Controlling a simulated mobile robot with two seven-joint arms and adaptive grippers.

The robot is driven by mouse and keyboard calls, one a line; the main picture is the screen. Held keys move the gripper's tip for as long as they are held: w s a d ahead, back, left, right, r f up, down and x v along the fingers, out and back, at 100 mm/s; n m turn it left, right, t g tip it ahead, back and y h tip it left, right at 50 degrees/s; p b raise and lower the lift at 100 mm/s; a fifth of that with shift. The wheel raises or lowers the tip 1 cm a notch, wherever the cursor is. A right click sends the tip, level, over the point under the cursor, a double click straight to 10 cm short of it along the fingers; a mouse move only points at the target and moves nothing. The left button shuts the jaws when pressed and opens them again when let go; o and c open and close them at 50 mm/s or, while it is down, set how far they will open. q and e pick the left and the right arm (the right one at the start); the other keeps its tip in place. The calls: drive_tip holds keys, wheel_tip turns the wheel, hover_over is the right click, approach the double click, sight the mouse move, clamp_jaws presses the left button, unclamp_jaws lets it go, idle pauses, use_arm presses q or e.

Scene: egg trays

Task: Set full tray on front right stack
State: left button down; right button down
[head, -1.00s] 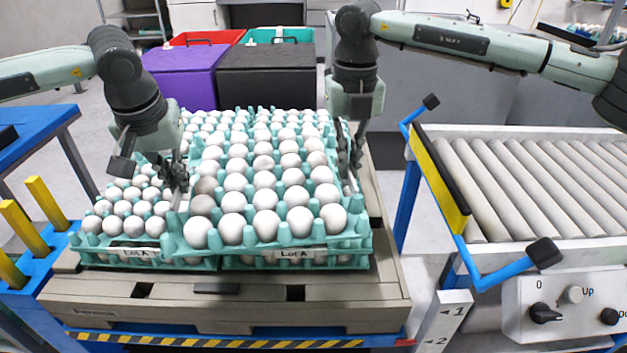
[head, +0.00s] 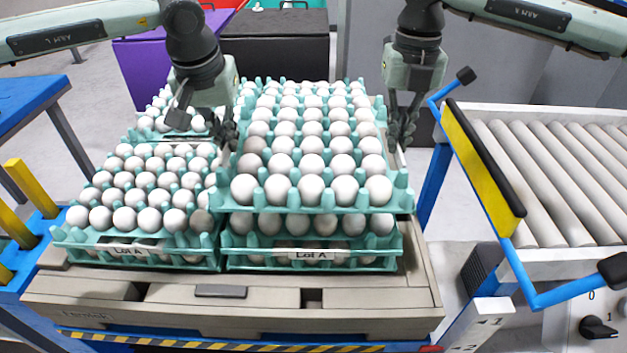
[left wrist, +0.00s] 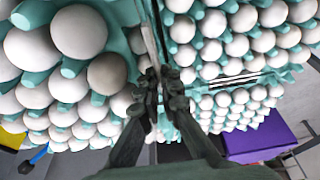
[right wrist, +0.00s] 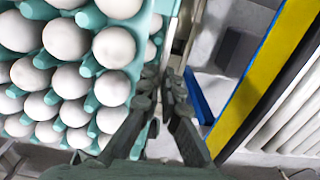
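The full tray (head: 345,207), turquoise and loaded with white eggs, is held level above the front right stack (head: 255,262). That stack carries a "Lot A" label, and its top eggs show in a gap under the held tray's front edge. My left gripper (head: 225,148) is shut on the tray's left rim; its closed fingers (left wrist: 160,88) show in the left wrist view. My right gripper (head: 402,135) is shut on the right rim; its fingers (right wrist: 165,90) are close together in the right wrist view. The rear of the stack is hidden.
A front left stack (head: 75,240) of egg trays stands close beside, with more eggs behind it. All rest on a pallet (head: 180,312). A roller conveyor (head: 560,160) with a blue and yellow guard (head: 475,165) is at right. Purple and black crates (head: 275,55) stand behind.

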sight(229, 155)
use_arm(q)
drive_tip(key=shift+a+r, duration=0.15)
drive_tip(key=shift+r, duration=0.05)
use_arm(e)
drive_tip(key=shift+d+r, duration=0.15)
drive_tip(key=shift+r, duration=0.05)
use_arm(q)
drive_tip(key=shift+f, duration=0.2)
use_arm(e)
drive_tip(key=shift+f, duration=0.25)
